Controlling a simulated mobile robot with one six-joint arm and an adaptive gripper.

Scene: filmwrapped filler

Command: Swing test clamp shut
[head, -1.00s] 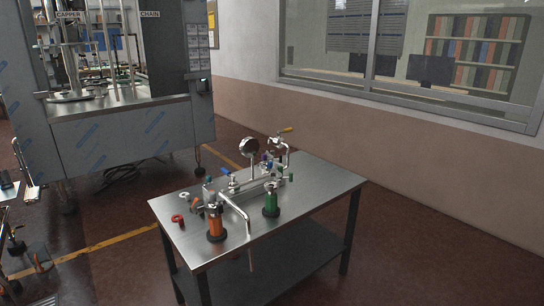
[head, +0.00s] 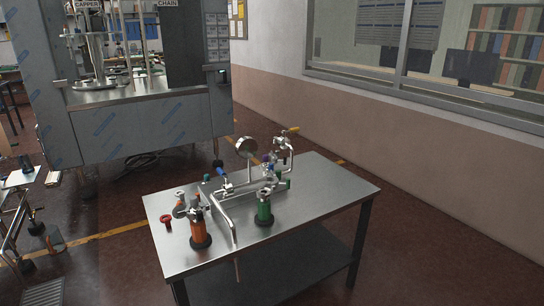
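A steel-topped table (head: 310,190) in the middle of the head view carries a bright pipe rig (head: 226,198). The rig has a round gauge (head: 246,147), a blue-handled valve (head: 221,171) and a yellow-handled valve (head: 291,130) on a raised pipe. Small metal fittings (head: 270,170) cluster near the gauge. I cannot tell which fitting is the test clamp, or whether it stands open or shut. An orange cylinder (head: 199,227) and a green cylinder (head: 264,207) stand on dark bases in front of the rig. My gripper is not in view.
A red knob-like part (head: 166,220) lies near the table's left edge. A large steel machine (head: 140,125) stands behind left. A windowed wall (head: 400,140) runs along the right. Low equipment (head: 22,180) stands at far left. The table's right half is bare.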

